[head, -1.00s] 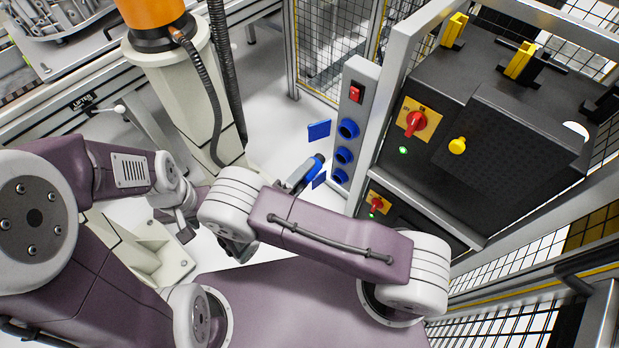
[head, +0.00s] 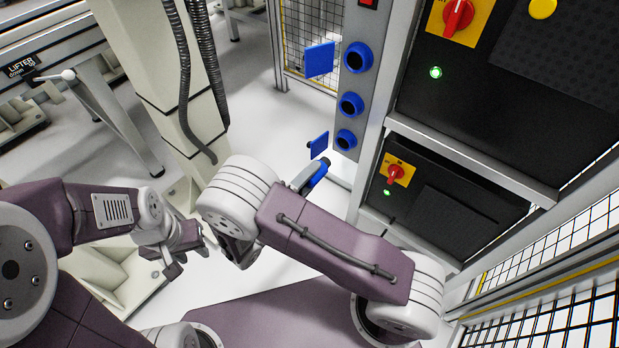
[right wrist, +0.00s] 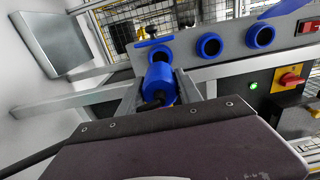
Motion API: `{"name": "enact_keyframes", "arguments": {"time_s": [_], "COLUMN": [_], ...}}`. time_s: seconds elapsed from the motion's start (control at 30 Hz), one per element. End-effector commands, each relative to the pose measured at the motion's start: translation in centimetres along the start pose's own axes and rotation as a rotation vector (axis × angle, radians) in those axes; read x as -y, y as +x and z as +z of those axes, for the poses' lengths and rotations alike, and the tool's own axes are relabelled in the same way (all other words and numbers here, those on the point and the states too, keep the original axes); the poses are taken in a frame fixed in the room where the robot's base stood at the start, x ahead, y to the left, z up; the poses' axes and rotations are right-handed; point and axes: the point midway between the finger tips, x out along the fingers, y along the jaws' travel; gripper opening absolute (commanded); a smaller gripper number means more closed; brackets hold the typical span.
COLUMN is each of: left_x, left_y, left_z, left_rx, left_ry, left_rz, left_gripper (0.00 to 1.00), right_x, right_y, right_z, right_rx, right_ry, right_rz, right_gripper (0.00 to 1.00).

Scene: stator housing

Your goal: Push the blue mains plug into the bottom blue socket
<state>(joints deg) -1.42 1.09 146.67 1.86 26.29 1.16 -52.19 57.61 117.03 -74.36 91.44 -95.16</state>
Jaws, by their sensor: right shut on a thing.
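The blue mains plug (head: 317,175) is held by my right gripper (head: 302,180), left of and below the bottom blue socket (head: 345,139) in the head view. A gap shows between them there. In the right wrist view the plug (right wrist: 159,82) sits between the two fingers, its cable end toward the camera. Its far end overlaps the bottom socket (right wrist: 160,54), so the distance cannot be told there. The socket's blue lid (head: 319,144) stands open. My left gripper (head: 187,258) hangs empty at the left, away from the panel; its jaw opening is unclear.
The grey panel (head: 366,88) also carries a middle socket (head: 350,104) and a top socket (head: 358,57) with an open lid (head: 320,60). A black cabinet with a red switch (head: 396,174) stands right. A beige column (head: 140,60) stands left. Floor between is clear.

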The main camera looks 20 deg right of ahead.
Motion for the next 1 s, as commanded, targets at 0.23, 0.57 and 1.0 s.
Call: {"name": "enact_keyframes", "arguments": {"time_s": [0.23,0.57,1.0], "left_x": [0.0,0.0,-0.1], "left_y": [-0.4,-1.9,-3.3], "left_z": [-0.1,-0.2,-0.3], "left_rx": [0.0,0.0,0.0], "left_ry": [0.0,0.0,0.0], "left_rz": [0.0,0.0,0.0], "left_gripper": [0.36,0.36,0.36], "right_x": [0.2,0.3,0.2], "right_y": [0.0,1.3,4.4], "right_z": [0.0,0.0,-0.1], "right_rx": [0.0,-0.002,-0.002], "right_ry": [-0.001,-0.001,-0.001], "right_rz": [-0.001,-0.002,0.0], "right_gripper": [0.0,0.0,0.0]}}
